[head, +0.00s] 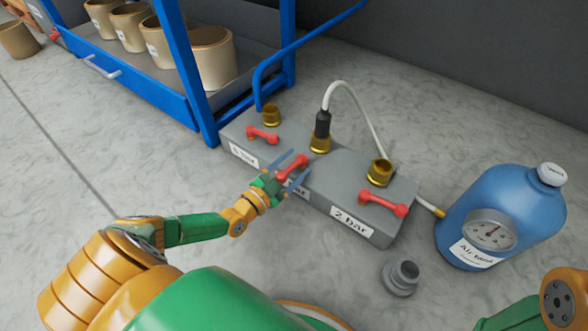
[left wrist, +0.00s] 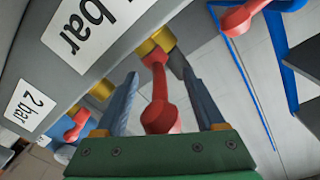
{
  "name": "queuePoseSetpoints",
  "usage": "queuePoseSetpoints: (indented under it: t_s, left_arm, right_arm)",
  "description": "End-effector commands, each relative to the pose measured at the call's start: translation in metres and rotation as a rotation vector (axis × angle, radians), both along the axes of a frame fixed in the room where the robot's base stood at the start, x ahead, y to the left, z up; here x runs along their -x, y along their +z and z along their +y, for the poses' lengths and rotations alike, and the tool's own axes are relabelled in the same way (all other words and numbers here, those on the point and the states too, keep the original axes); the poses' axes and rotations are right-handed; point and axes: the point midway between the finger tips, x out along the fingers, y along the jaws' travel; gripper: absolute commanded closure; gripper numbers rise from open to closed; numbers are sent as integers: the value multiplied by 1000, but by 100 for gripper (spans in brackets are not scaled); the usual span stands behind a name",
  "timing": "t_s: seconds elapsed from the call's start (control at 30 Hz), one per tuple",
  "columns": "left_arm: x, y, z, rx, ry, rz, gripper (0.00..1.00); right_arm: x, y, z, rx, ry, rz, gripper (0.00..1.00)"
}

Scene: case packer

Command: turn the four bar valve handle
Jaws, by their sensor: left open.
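A grey valve block (head: 342,172) lies on the floor with a row of three red handles on brass fittings. The middle red handle (head: 294,167) is behind a label partly hidden by my gripper, with only "bar" readable. My left gripper (head: 299,164) is open, its two fingers on either side of this handle. In the left wrist view the red handle (left wrist: 158,105) stands between the blue-grey fingers (left wrist: 160,82), with small gaps on both sides. The right handle (head: 384,204) is by the "2 bar" label (head: 350,221). My right gripper is out of view.
The left red handle (head: 262,134) is close by. A white hose (head: 354,95) rises from the middle outlet. A blue air tank (head: 500,210) with a gauge stands right, near a grey knob (head: 401,278). A blue rack (head: 190,70) holding pots stands behind left.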

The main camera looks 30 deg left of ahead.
Motion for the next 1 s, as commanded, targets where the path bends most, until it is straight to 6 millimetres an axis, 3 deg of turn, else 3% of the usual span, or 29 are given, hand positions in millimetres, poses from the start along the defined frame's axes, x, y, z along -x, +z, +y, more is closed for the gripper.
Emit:
queuePoseSetpoints:
  t_s: [0.17,0.27,0.43,0.47,1.0]
  left_arm:
    - [-1,1,0,0,-1,1,29]
    - [0,1,0,0,-1,1,50]
    - [0,1,0,0,-1,1,96]
    - [0,1,0,0,0,1,100]
    - [0,0,0,-1,0,1,100]
  right_arm:
    - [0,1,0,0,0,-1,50]
    - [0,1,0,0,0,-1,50]
    - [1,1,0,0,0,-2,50]
    - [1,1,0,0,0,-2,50]
    - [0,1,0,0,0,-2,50]
